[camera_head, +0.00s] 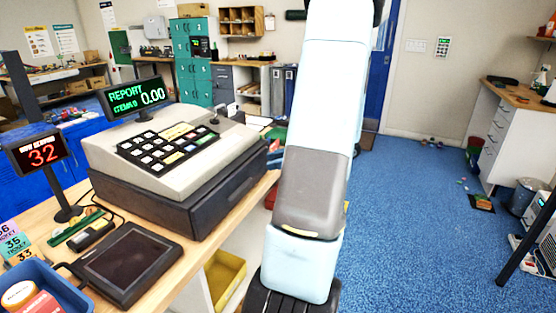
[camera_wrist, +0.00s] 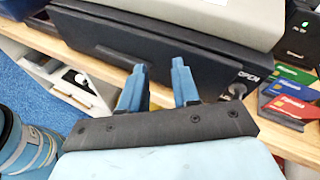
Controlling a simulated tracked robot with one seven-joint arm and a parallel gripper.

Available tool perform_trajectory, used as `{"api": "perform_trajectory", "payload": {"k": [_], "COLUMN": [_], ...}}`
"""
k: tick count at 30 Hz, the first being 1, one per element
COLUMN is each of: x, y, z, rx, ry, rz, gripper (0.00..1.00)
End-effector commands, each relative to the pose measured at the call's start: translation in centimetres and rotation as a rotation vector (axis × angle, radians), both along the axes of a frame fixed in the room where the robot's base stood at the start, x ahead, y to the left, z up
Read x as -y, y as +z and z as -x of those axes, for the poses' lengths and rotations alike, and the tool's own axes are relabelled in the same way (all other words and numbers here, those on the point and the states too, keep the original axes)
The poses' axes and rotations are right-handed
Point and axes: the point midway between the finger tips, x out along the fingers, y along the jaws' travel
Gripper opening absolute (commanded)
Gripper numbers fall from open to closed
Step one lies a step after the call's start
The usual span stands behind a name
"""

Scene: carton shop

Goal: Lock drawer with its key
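The black cash drawer (camera_head: 205,198) sits under the beige cash register (camera_head: 165,140) on the wooden counter. In the wrist view its dark front (camera_wrist: 120,38) fills the upper middle and looks flush, though I cannot be sure it is fully closed. A silver key (camera_wrist: 237,89) appears at the lock near the drawer's right end, beside an "OPEN" label. My gripper (camera_wrist: 159,72) has its two blue fingers apart with nothing between them. It is in front of the drawer, left of the key. In the head view my arm hides the gripper.
Coloured cards (camera_wrist: 292,78) stand in a holder right of the key. A tablet (camera_head: 130,262), a "32" display (camera_head: 38,150) and a blue tray (camera_head: 45,290) occupy the counter's near left. A yellow bin (camera_head: 225,275) sits below. Blue floor (camera_head: 420,220) is open to the right.

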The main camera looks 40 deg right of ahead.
Motion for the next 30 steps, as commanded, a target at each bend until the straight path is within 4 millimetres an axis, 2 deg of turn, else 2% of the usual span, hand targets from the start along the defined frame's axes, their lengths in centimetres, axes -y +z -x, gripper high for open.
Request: {"api": "perform_trajectory", "payload": {"k": [1, 6, 12, 16, 20, 30], "x": [2.1, 7.9, 12.0, 13.0, 12.8, 10.6], "y": [-1.0, -3.2, -4.9, -5.4, -5.4, -5.4], "z": [0.6, 2.6, 4.7, 5.2, 4.5, -0.6], "rx": [0.005, 0.047, 0.089, 0.100, 0.104, 0.102], "ry": [-0.071, -0.267, -0.410, -0.446, -0.451, -0.447], "rz": [-0.058, -0.216, -0.323, -0.349, -0.352, -0.352], "gripper": [0.31, 0.31, 0.31, 0.31, 0.31, 0.31]}}
